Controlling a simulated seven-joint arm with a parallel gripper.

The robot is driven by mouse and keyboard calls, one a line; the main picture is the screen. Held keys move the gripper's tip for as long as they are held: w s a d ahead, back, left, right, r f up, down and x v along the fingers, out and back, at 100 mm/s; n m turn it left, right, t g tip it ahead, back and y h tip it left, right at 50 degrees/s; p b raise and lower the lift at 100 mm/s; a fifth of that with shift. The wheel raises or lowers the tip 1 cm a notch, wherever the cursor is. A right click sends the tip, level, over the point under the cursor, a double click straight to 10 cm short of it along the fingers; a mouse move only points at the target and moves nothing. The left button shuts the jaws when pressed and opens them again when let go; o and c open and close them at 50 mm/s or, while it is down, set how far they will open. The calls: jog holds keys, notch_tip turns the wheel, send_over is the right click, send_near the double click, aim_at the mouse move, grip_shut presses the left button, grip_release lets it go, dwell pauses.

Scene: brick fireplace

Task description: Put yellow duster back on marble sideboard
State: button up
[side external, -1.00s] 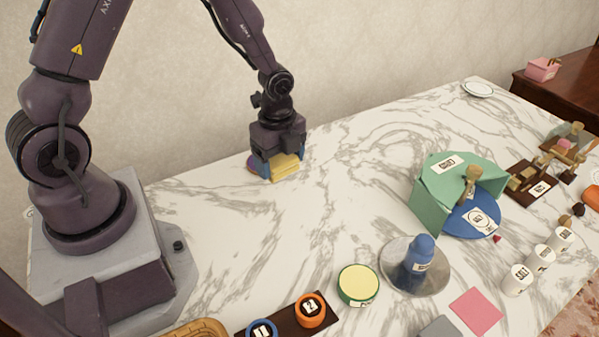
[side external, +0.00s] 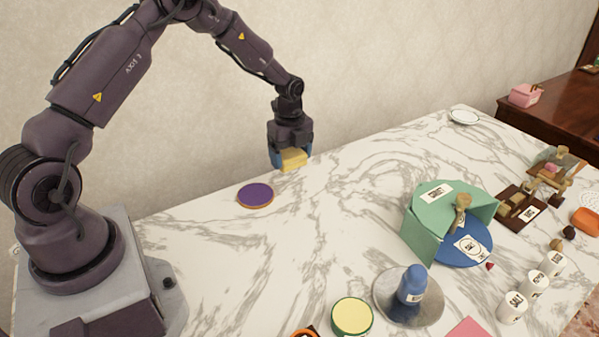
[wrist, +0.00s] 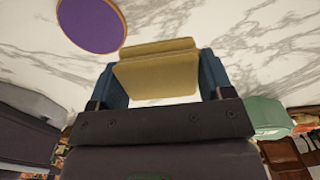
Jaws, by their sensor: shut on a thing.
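The yellow duster (side external: 294,159) is a folded yellow block between the fingers of my gripper (side external: 290,157). In the wrist view the duster (wrist: 157,70) sits between the two blue fingers of my gripper (wrist: 162,80). My gripper is shut on it and holds it above the marble sideboard (side external: 330,210), near the wall side. A round purple disc (side external: 255,195) with an orange rim lies on the marble to the left of the held duster. It also shows at the top left of the wrist view (wrist: 92,24).
A green open stand (side external: 430,225) with a blue disc (side external: 465,240) stands to the right. A blue object on a silver plate (side external: 408,295), a yellow-topped round tin (side external: 352,317) and several white jars (side external: 535,283) are nearer the front. The middle marble is clear.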

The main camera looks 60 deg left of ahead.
aim_at(300, 182)
jog(key=w+f, duration=0.1)
jog(key=f, duration=0.1)
jog(key=w+a+f, duration=0.1)
jog(key=shift+w+f, duration=0.35)
jog(key=shift+w, duration=0.05)
jog(key=shift+w+f, duration=0.2)
jog(key=shift+f, duration=1.5)
jog(key=shift+f, duration=0.15)
jog(key=o, duration=1)
jog(key=shift+c, duration=0.2)
